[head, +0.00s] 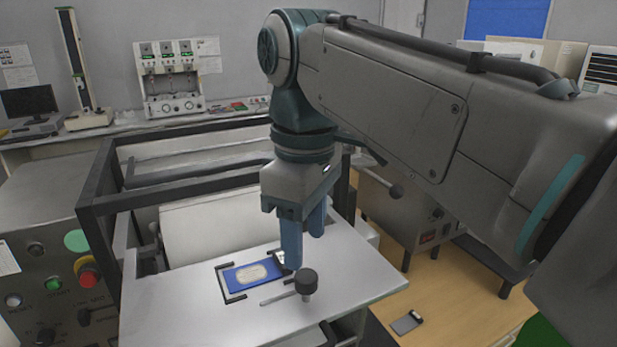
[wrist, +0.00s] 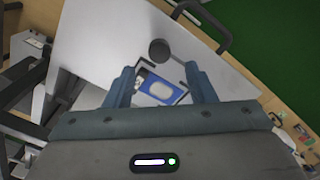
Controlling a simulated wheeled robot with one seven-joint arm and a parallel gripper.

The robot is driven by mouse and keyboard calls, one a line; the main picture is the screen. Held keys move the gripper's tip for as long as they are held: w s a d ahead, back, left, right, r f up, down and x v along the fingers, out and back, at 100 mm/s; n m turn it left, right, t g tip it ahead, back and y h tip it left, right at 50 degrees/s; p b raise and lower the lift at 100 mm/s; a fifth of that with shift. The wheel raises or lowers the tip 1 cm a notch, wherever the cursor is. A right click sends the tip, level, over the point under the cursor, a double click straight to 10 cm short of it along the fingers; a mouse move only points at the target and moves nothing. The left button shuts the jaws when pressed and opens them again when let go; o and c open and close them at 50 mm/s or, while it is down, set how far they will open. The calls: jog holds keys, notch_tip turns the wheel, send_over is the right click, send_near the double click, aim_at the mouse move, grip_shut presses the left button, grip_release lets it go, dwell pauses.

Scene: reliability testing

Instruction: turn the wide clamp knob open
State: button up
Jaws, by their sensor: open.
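The clamp knob (head: 306,281) is a dark round knob on the silver plate, with a thin light bar at its left. It also shows in the wrist view (wrist: 159,51), ahead of my fingertips and roughly centred between them. My gripper (head: 308,248) is open and empty above the plate. In the head view its near finger ends close to the knob's upper left; I cannot tell whether they touch. In the wrist view the two blue fingers (wrist: 161,82) stand apart. A blue card with a pale oval (head: 254,273) lies beside the knob inside black corner brackets.
A dark frame (head: 95,205) with a pale roller (head: 215,225) stands behind the plate (head: 180,300). A control panel with a red button (head: 88,277) is at left. The plate's right part is bare.

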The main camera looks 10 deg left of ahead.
aim_at(305, 276)
notch_tip(305, 276, up, 8)
jog(key=shift+p, duration=0.35)
